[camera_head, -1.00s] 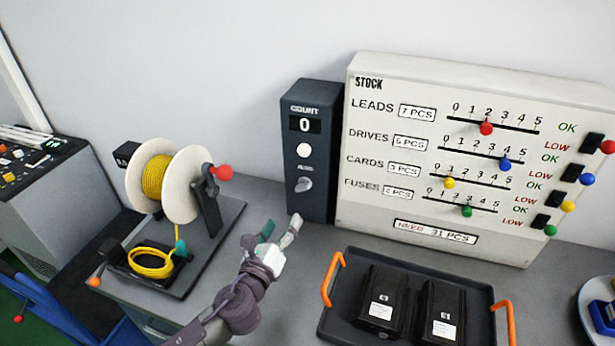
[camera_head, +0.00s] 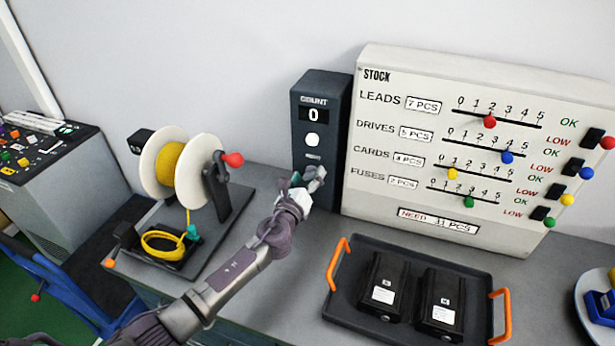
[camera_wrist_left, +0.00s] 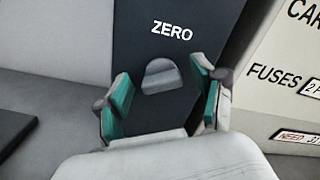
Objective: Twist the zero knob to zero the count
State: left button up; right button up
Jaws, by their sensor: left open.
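The dark count box (camera_head: 321,95) stands against the wall; its display reads 0 above a white round button (camera_head: 313,140). My left gripper (camera_head: 308,180) is at the lower front of the box and hides the zero knob in the head view. In the left wrist view the grey zero knob (camera_wrist_left: 161,76) shows under the word ZERO, between the two teal-padded fingers of my open left gripper (camera_wrist_left: 160,98). There is a gap on each side of the knob, so the fingers do not visibly touch it. My right gripper is not in view.
The stock board (camera_head: 450,60) with coloured sliders stands close to the right of the box. A spool of yellow wire (camera_head: 170,168) stands on the left. A dark tray (camera_head: 345,300) with orange handles holds two black packs in front.

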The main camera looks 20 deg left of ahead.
pick_arm(q)
jog(key=shift+c, duration=0.8)
jog(key=c, duration=1)
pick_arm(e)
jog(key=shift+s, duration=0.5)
